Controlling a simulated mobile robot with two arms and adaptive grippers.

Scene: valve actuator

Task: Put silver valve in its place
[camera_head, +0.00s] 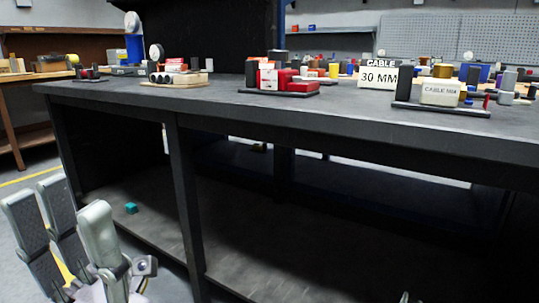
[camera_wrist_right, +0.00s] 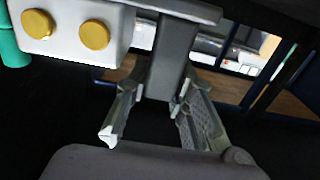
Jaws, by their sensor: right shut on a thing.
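My right gripper (camera_wrist_right: 155,115) shows in the right wrist view with its fingers on either side of a grey T-shaped piece (camera_wrist_right: 176,55). It is shut on this piece. The piece has a plain flat stem and a wider bar across its top; I cannot tell for sure that it is the silver valve. My left gripper (camera_head: 76,232) is at the lower left of the head view, with its fingers apart and nothing seen between them. It is in front of the dark workbench (camera_head: 300,118), below the top. The right gripper is not clearly seen in the head view.
The right wrist view shows a white box (camera_wrist_right: 66,48) with two gold round knobs and a teal cylinder (camera_wrist_right: 10,38) beside it. On the bench top stand a red and white parts group (camera_head: 272,78), a 30 MM cable sign (camera_head: 379,78) and several blocks. A teal cube (camera_head: 130,208) lies on the lower shelf.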

